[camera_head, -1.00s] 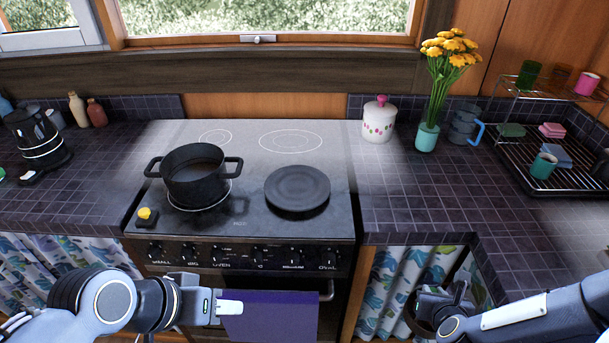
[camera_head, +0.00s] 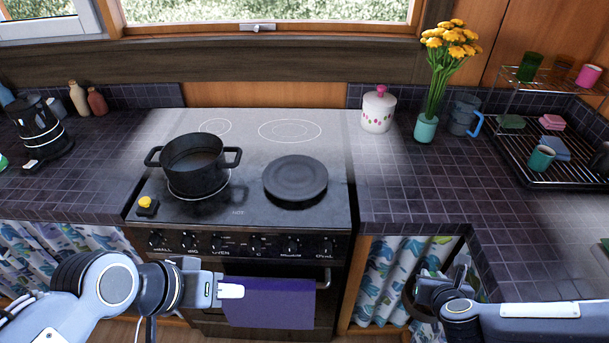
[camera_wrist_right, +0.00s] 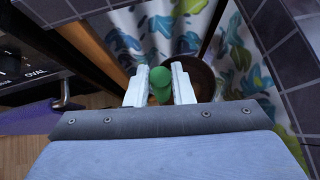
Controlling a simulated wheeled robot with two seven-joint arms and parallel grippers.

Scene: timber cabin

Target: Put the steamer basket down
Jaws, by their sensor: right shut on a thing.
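The steamer basket appears to be the brown round vessel (camera_wrist_right: 205,82) below my right gripper, with a green grip (camera_wrist_right: 160,84) between the fingers. In the head view only a dark curved edge (camera_head: 411,306) of it shows beside the gripper. My right gripper (camera_head: 452,276) is shut on the green grip, in front of the curtain under the right counter and below the counter top. It also shows in the right wrist view (camera_wrist_right: 160,86).
The stove (camera_head: 240,135) holds a black pot (camera_head: 195,165) and a dark round plate (camera_head: 295,179). The counter (camera_head: 400,195) right of the stove is clear in front of the white jar (camera_head: 379,112) and flower vase (camera_head: 426,128). A dish rack (camera_head: 520,165) stands further right.

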